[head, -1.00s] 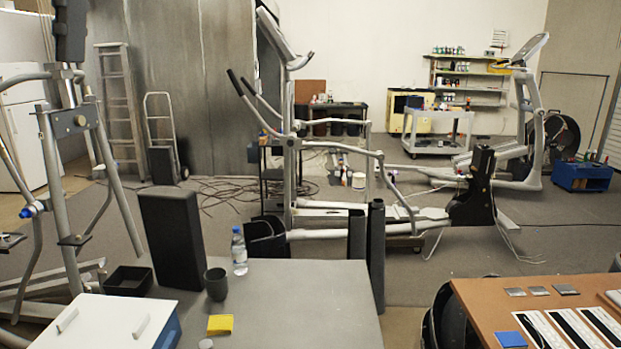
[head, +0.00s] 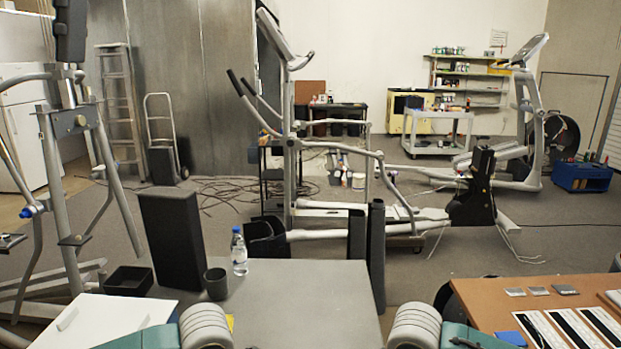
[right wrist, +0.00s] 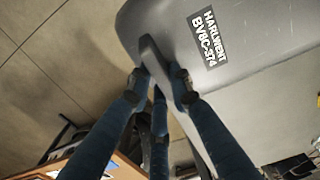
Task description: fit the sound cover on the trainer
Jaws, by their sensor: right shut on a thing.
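In the right wrist view a large smooth dark grey shell (right wrist: 255,50), with a label reading "HARLWENT BV8C-374", fills the upper right; I take it for the sound cover. My right gripper (right wrist: 160,78), with blue fingers, is shut on a raised grey grip at the shell's edge. The shell does not show in the head view. The trainer (head: 292,160) stands mid-floor in the head view, with its dark rear drive part (head: 473,195) uncovered at the right end. My left gripper is not in view.
A grey table (head: 310,300) in front carries a bottle (head: 239,252), a cup (head: 216,284) and a tall dark block (head: 172,240). An orange-brown bench (head: 520,290) is at right. Floor is open right of the trainer; loose cables lie there and behind the table.

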